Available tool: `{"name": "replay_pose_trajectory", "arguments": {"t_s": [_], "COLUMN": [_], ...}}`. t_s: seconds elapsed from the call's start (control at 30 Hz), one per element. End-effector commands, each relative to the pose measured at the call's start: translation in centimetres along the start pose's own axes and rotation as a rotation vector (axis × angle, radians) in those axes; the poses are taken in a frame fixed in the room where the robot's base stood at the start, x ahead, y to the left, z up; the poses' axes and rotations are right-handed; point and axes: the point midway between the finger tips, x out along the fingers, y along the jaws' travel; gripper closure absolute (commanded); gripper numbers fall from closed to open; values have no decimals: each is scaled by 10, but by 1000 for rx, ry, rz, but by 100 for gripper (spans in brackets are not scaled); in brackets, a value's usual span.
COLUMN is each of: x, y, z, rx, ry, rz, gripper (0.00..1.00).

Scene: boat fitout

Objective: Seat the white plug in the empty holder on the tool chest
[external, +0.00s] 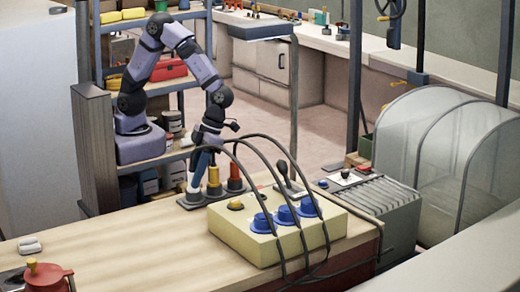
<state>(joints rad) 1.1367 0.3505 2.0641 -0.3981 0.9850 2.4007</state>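My gripper (204,155) points down over the left end of a dark holder strip (214,198), on the near bench. A small white piece (194,188), which looks like the white plug, is at that left end, right below my gripper. The fingers are too small and too merged with it to tell whether they are shut on it. A yellow-orange plug (214,178) and a red plug (235,179) stand upright in the strip to the right. I cannot tell which surface is the tool chest or pick out an empty holder.
A yellow box (238,230) with blue sockets (285,214) stands right of the strip; black cables (272,150) arch over it. A dark lever (289,178) stands behind. A grey ribbed unit (370,202) is farther right.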

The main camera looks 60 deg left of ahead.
Motion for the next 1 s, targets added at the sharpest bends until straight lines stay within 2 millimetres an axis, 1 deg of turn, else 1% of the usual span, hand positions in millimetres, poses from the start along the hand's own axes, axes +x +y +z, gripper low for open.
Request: {"name": "replay_pose_trajectory", "arguments": {"t_s": [0.03, 0.07, 0.33, 0.47, 0.57, 0.9, 1.0], "x": [0, 0, 0, -4, -13, -58, -67], "y": [0, 0, 0, -1, -1, -1, -1], "z": [0, 0, 0, 1, 1, 1, 1], "rx": [0, 0, 0, 1, 1, -1, 0], "ry": [0, 0, 0, -2, -3, -2, -1], "rz": [0, 0, 0, -2, -5, -4, -2], "gripper": [62, 57, 57, 57, 57, 57, 57]}}
